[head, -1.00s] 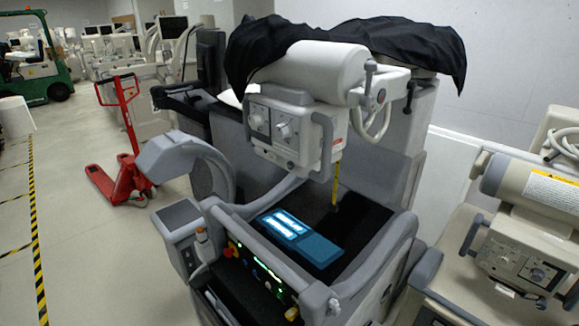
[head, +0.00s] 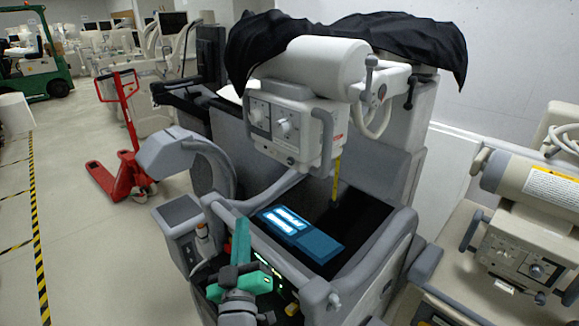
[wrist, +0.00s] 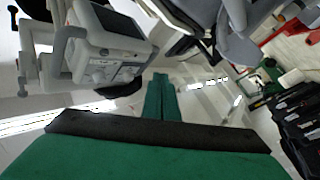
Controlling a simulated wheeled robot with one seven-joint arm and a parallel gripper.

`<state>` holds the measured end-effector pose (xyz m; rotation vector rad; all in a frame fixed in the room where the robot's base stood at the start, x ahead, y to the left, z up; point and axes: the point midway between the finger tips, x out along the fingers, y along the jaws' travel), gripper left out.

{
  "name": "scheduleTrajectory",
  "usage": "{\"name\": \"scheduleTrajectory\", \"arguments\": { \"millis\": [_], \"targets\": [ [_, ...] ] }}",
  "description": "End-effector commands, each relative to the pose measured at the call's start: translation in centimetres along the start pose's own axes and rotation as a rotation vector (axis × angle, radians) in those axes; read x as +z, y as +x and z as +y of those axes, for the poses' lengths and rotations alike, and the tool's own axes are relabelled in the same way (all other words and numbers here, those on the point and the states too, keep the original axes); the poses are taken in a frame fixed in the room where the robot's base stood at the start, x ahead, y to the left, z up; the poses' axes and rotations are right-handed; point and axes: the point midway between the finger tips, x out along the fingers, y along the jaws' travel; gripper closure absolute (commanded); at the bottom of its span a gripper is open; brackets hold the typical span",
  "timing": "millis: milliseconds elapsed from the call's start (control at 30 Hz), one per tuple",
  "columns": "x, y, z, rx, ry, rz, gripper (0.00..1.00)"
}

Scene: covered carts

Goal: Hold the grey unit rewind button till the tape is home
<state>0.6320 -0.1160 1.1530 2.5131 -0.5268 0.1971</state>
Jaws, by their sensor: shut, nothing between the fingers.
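The grey unit (head: 385,245) stands in the middle of the head view, with a white tube head (head: 285,125) above its dark top. A yellow tape (head: 336,180) hangs from the tube head down to that top. The unit's front control panel (head: 292,292) has lit keys and coloured buttons; I cannot tell which is the rewind button. My gripper (head: 241,224) is shut and empty, its green fingers pointing up in front of the panel's left part and hiding some buttons. The shut fingers also show in the wrist view (wrist: 160,82); no button is clear there.
A lit blue display (head: 287,222) lies on the unit's top. A curved grey arm (head: 215,160) rises at its left. A beige unit (head: 520,240) stands close on the right. A red pallet jack (head: 125,165) is at the left, with open floor before it. Black cloth (head: 400,35) drapes the top.

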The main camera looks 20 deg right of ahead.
Motion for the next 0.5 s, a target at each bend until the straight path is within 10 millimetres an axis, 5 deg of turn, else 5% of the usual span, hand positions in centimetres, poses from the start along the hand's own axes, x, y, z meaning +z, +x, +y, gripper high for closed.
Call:
{"name": "scheduleTrajectory", "arguments": {
  "millis": [200, 500],
  "targets": [
    [-4.7, 3.9, 4.2, 0.092, 0.014, -0.003, 1.0],
    [-6.6, 5.2, 6.2, 0.13, 0.022, -0.015, 1.0]
  ]
}}
